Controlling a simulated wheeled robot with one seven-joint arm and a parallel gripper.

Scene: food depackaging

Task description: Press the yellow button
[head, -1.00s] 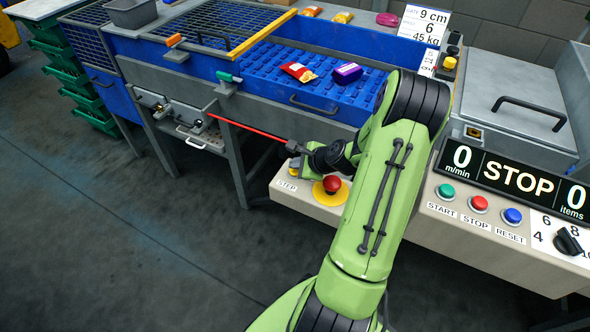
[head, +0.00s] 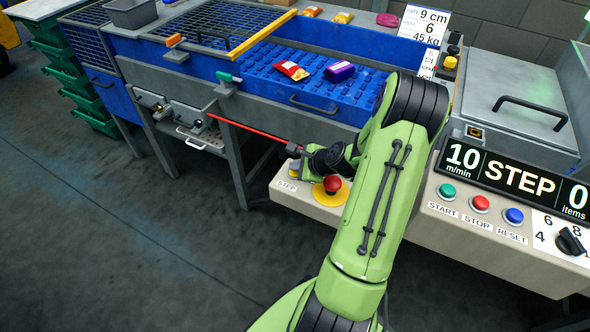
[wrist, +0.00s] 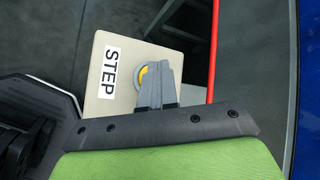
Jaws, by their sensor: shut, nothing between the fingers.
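The yellow button (wrist: 140,74) sits in a grey ring beside the STEP label (wrist: 110,71) on a beige panel in the wrist view. In the head view a bit of the yellow button (head: 292,174) shows above the STEP label. My gripper (wrist: 155,70) is shut and empty, its fingertips over the button and covering part of it. In the head view my gripper (head: 294,164) points down at the button. The fingertips appear to touch it, though the contact itself is hidden. The display (head: 515,178) reads 10 m/min, STEP, 0 items.
A red emergency knob (head: 332,184) on a yellow disc is close to my gripper. A red rod (head: 258,131) runs along the machine's front. A red packet (head: 293,70) and a purple packet (head: 339,71) lie on the blue belt (head: 270,75). START, STOP and RESET buttons are at the right.

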